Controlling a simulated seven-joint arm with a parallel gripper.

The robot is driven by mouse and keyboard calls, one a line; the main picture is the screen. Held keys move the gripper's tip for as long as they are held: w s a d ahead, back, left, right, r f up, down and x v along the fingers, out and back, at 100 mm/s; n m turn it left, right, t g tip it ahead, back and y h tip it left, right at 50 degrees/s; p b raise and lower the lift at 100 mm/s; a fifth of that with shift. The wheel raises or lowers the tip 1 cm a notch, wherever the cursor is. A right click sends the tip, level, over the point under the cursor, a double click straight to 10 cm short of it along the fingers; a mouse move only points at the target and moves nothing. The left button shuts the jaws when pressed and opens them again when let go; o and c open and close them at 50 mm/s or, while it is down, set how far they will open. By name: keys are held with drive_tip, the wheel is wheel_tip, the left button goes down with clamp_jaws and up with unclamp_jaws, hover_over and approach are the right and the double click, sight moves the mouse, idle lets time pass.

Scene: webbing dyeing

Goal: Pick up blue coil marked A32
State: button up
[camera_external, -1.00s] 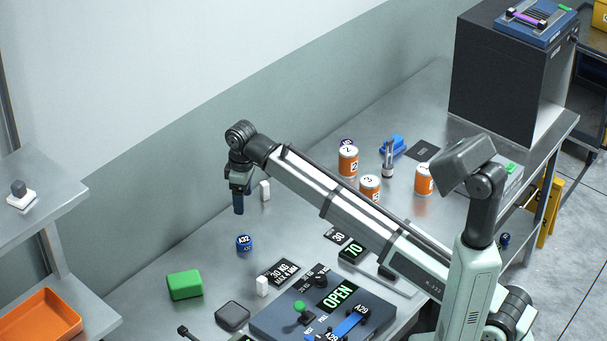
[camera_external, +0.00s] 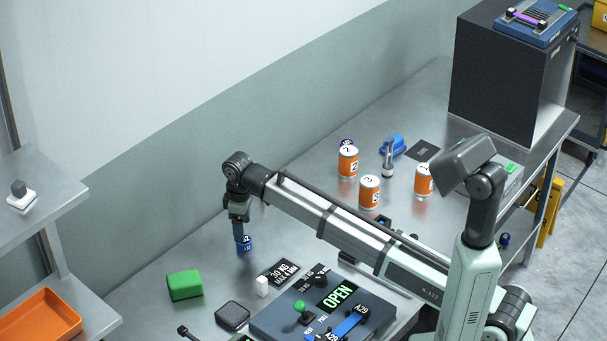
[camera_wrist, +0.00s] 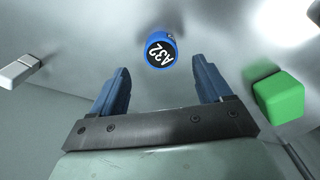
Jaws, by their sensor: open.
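The blue coil marked A32 (camera_external: 246,244) stands on the metal table, its black top label with white letters facing up. In the wrist view the coil (camera_wrist: 160,50) lies ahead of the fingertips, centred between the two fingers. My gripper (camera_external: 239,234) points down, low over the table at the coil, and its fingers partly cover the coil in the external view. In the wrist view my gripper (camera_wrist: 162,80) has its two blue fingers wide apart with nothing between them.
A blue panel reading OPEN (camera_external: 280,318) and a dark square pad (camera_external: 232,316) lie in front. Several orange-and-white cans, one being this can (camera_external: 369,193), stand farther right.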

sight(244, 244)
wheel_tip(244, 244, down, 5)
drive_tip(key=shift+s+d+r, duration=0.1)
drive_tip(key=shift+s, duration=0.05)
drive_tip(key=c, duration=1.1)
drive_tip(key=shift+r, duration=0.1)
